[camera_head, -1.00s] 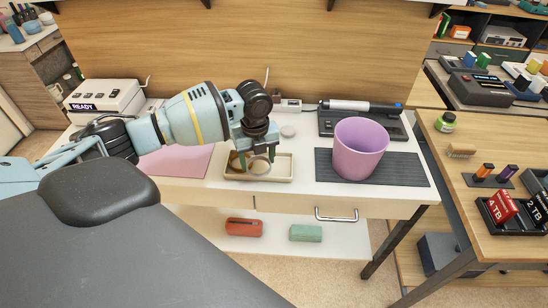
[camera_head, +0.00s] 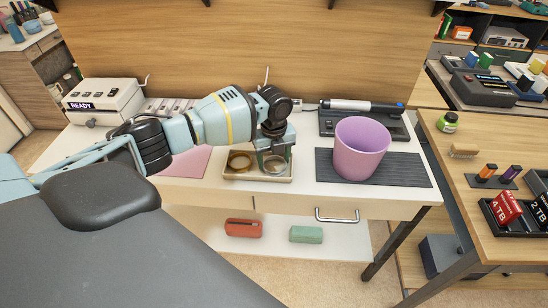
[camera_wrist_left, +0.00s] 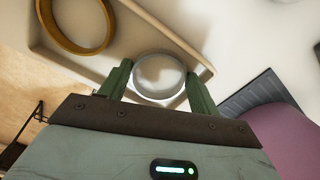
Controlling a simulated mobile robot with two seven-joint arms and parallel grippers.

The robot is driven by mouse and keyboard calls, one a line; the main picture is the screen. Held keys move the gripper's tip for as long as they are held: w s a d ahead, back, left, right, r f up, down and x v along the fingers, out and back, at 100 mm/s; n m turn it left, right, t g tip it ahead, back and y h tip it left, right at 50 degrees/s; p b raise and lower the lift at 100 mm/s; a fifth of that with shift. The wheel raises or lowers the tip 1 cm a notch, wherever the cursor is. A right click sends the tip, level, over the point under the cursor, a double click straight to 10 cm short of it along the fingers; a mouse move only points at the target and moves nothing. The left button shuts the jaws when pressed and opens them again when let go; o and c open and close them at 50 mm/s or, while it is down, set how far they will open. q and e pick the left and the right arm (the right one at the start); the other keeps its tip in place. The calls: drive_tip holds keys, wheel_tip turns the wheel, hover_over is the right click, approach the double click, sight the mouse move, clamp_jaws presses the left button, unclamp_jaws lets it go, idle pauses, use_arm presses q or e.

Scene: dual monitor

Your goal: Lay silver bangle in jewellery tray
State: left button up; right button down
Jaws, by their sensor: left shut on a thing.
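The silver bangle (camera_wrist_left: 160,94) is a shiny ring between the two green fingers of my left gripper (camera_wrist_left: 158,70), which grip it across its sides. In the head view, my left gripper (camera_head: 274,152) and the bangle (camera_head: 273,171) are at the right half of the jewellery tray (camera_head: 257,179), a shallow cream tray. The bangle lies nearly flat at the tray; I cannot tell whether it touches the floor. A gold bangle (camera_head: 239,168) lies in the tray's left half and also shows in the left wrist view (camera_wrist_left: 76,47). My right gripper is not in view.
A pink cup (camera_head: 360,150) stands on a dark ribbed mat (camera_head: 408,170) to the right of the tray. A pink mat (camera_head: 190,163) lies to the left. A dark device with a pen (camera_head: 360,107) is behind. A wooden panel (camera_head: 240,50) closes the back.

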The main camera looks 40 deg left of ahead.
use_arm(q)
drive_tip(key=shift+f, duration=0.15)
drive_tip(key=o, duration=0.7)
wheel_tip(320, 180, up, 12)
drive_tip(key=shift+r+p, duration=0.2)
drive_tip(key=shift+p, duration=0.2)
idle(0.5)
